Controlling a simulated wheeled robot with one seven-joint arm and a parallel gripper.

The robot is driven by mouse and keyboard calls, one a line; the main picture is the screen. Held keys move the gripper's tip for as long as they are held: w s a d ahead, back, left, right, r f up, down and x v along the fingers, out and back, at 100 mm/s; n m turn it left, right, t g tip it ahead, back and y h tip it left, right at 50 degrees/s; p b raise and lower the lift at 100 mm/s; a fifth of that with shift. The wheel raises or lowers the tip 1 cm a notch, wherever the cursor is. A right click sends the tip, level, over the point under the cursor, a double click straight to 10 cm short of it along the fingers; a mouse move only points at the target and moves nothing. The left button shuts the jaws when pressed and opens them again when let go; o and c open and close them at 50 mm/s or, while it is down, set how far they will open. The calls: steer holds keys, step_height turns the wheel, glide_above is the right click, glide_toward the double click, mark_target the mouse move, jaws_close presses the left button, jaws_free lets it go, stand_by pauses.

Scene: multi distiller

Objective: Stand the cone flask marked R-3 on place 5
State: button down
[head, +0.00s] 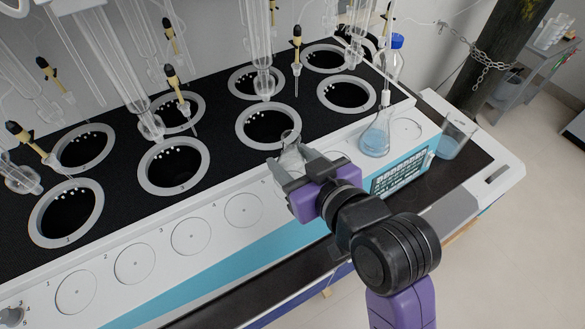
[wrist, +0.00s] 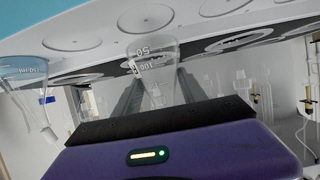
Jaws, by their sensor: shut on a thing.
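My gripper (head: 287,168) is shut on a clear, empty-looking glass cone flask, whose body shows between the fingers in the wrist view (wrist: 152,62). Volume marks show on it there; I cannot read R-3. The flask (head: 292,157) is partly hidden by my gripper, above the white ledge in front of the black deck. I cannot tell whether it touches the ledge. Place 5 seems to lie under my gripper, its ring hidden; the number 5 is faint beside it. Bare place rings lie to its left, the nearest being place 4 (head: 243,210).
A cone flask with blue liquid (head: 376,141) stands right of my gripper, near a bare ring (head: 405,130). A beaker with blue liquid (head: 457,138) stands further right. Behind are ringed heater wells (head: 268,126) with glassware above. A control panel (head: 402,172) is on the front.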

mark_target(293, 171)
steer(key=shift+f, duration=1.5)
steer(key=shift+f, duration=0.1)
steer(key=c, duration=0.7)
jaws_free()
steer(key=shift+o, duration=0.2)
steer(key=shift+s, duration=0.1)
steer(key=p+v, duration=0.4)
steer(key=v, duration=0.8)
